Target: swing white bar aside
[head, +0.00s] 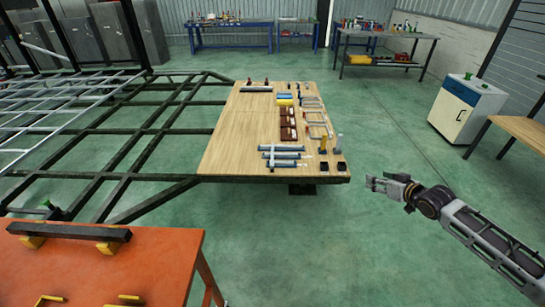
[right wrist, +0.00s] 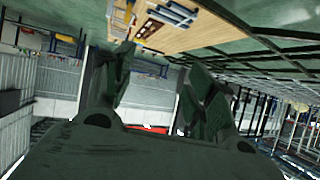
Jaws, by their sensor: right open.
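Pale, whitish bars (head: 62,112) form a grid on the dark green trailer chassis (head: 150,133) at the left of the head view. I cannot tell which single bar is the white bar. My right gripper (head: 378,184) is in the air right of the wooden tabletop's near corner, far from the pale grid and touching nothing. In the right wrist view its two dark fingers (right wrist: 162,62) stand apart with nothing between them. My left gripper is not in view.
The wooden tabletop (head: 235,140) carries grey-blue bars, brown blocks and small tools. An orange table (head: 150,262) with a black bar (head: 68,231) and yellow clamps is at the front left. A white-blue cabinet (head: 465,107) stands at the right. Green floor around my right arm is clear.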

